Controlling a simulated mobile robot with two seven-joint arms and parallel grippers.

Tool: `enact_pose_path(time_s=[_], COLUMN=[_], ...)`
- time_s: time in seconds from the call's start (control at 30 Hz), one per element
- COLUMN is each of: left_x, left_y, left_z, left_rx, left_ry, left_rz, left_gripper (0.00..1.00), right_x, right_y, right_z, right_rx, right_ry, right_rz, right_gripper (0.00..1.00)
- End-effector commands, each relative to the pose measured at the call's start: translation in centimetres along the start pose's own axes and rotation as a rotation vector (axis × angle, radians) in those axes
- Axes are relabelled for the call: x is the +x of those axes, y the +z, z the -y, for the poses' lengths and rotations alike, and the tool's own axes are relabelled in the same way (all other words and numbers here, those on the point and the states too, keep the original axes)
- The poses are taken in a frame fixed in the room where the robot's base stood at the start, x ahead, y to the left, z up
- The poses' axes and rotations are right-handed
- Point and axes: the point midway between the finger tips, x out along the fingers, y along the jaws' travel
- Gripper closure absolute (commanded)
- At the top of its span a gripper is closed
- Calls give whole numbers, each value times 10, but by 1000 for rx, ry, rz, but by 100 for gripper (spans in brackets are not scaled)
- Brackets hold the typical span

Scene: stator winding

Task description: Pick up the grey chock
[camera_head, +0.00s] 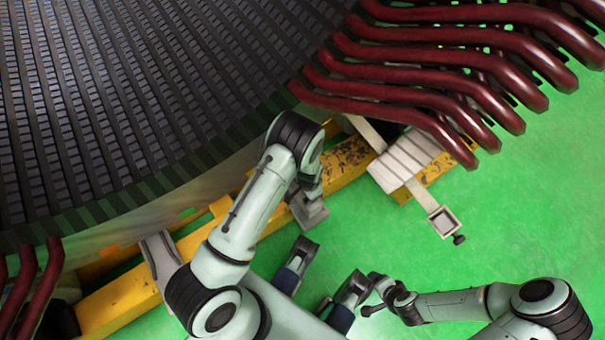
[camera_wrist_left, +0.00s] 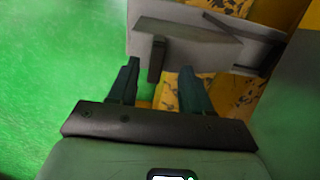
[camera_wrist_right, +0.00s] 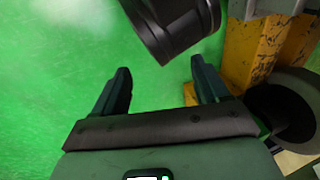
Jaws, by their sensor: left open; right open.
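A grey piece that looks like the chock (camera_wrist_left: 190,42) is at the top of the left wrist view, a flat bar with a short dark stub pointing down. It lies over a wider grey plate (camera_wrist_left: 255,55). My left gripper (camera_wrist_left: 157,68) is open, with its two fingers on either side of the stub; I cannot tell whether they touch it. In the head view a small grey block (camera_head: 311,214) shows just below my left wrist, by the yellow beam; the fingers there are mostly hidden. My right gripper (camera_wrist_right: 160,75) is open and empty over green floor.
The large dark slotted stator (camera_head: 130,90) fills the upper left. Dark red bent coil ends (camera_head: 430,90) jut out at the upper right. A worn yellow beam (camera_head: 345,160) runs under the stator. A pale ribbed block (camera_head: 405,160) sits on it. Green floor (camera_head: 510,220) is open at right.

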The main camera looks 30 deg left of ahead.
Motion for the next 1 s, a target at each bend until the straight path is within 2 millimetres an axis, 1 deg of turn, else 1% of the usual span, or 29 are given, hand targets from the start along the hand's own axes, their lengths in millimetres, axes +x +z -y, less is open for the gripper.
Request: enact_pose_path(time_s=[0.2,0.3,0.4,0.57,0.6,0.67,0.7,0.73,1.0], left_x=[33,46,50,48,48,48,48,48,47], left_y=[-6,-5,-6,-6,-6,-6,-6,-6,-7], left_z=[-3,-3,-3,-3,-3,-3,-3,-3,-2], left_rx=[0,-1,-1,-1,-1,-1,-1,-1,-1], left_ry=[1,1,0,0,0,0,0,0,-1], left_rz=[2,2,0,-1,0,0,0,0,-2], left_gripper=[51,51,51,51,64,84,97,100,100], right_x=[15,19,20,19,19,19,19,19,19], right_y=[-18,-26,-29,-28,-28,-28,-28,-28,-28], right_z=[-6,-7,-8,-7,-7,-7,-7,-7,-7], right_rx=[5,6,7,6,6,6,6,6,6], right_ry=[4,5,6,5,5,5,5,5,5], right_rz=[-52,-74,-82,-81,-81,-81,-81,-81,-80], right_gripper=[26,26,26,26,26,26,26,26,26])
